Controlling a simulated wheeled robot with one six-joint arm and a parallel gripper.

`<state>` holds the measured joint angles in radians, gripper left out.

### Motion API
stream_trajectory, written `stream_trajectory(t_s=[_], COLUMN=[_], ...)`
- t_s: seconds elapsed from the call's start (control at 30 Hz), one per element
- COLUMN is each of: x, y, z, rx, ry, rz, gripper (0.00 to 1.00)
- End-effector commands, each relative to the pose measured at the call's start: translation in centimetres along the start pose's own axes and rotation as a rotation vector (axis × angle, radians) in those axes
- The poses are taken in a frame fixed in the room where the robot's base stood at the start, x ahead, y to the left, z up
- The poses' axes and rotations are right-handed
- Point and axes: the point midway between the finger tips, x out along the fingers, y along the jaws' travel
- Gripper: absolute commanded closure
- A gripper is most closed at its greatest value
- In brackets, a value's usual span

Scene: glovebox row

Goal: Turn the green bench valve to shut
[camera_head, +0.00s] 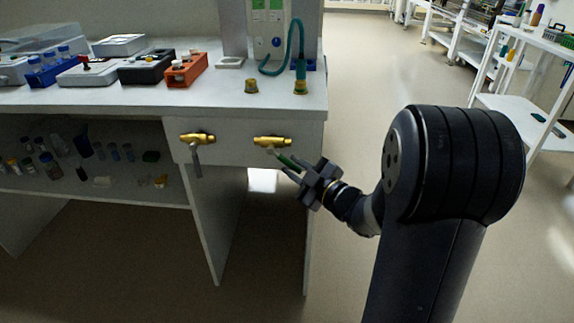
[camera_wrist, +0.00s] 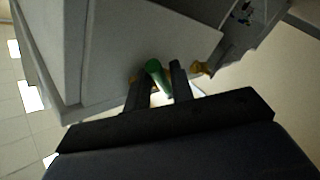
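The green bench valve is the right one of two on the bench's front panel. Its brass body (camera_head: 272,141) lies level, and its green handle (camera_head: 285,160) slants down and to the right. My gripper (camera_head: 292,171) is at this handle, with its fingers spread. In the wrist view the green handle (camera_wrist: 155,71) lies between the two fingers (camera_wrist: 160,82), nearer the left one, and a gap shows at the right finger. The handle's lower end is partly hidden by the gripper in the head view.
A second brass valve (camera_head: 197,138) with a grey handle pointing down is to the left. The white bench top (camera_head: 150,97) carries racks, boxes and a teal hose (camera_head: 272,70). Open floor (camera_head: 365,70) lies right of the bench, with a white cart (camera_head: 515,105) farther right.

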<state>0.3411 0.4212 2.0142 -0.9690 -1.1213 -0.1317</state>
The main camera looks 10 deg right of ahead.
Motion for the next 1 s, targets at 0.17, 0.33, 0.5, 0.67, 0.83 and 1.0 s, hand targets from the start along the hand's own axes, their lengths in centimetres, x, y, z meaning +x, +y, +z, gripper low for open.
stream_trajectory(t_s=[0.17,0.33,0.5,0.67,0.83,1.0], x=[2.3,3.0,3.1,3.0,3.0,3.0], y=[-0.1,0.0,0.0,0.0,0.0,0.0], z=[0.1,0.0,0.0,0.0,0.0,0.0], rx=[0.001,0.001,0.001,0.001,0.001,0.001], ry=[0.001,-0.001,-0.001,-0.001,-0.001,-0.001], rz=[-0.001,0.000,0.001,0.001,0.000,0.000], gripper=[0.78,0.78,0.78,0.85,0.99,1.00])
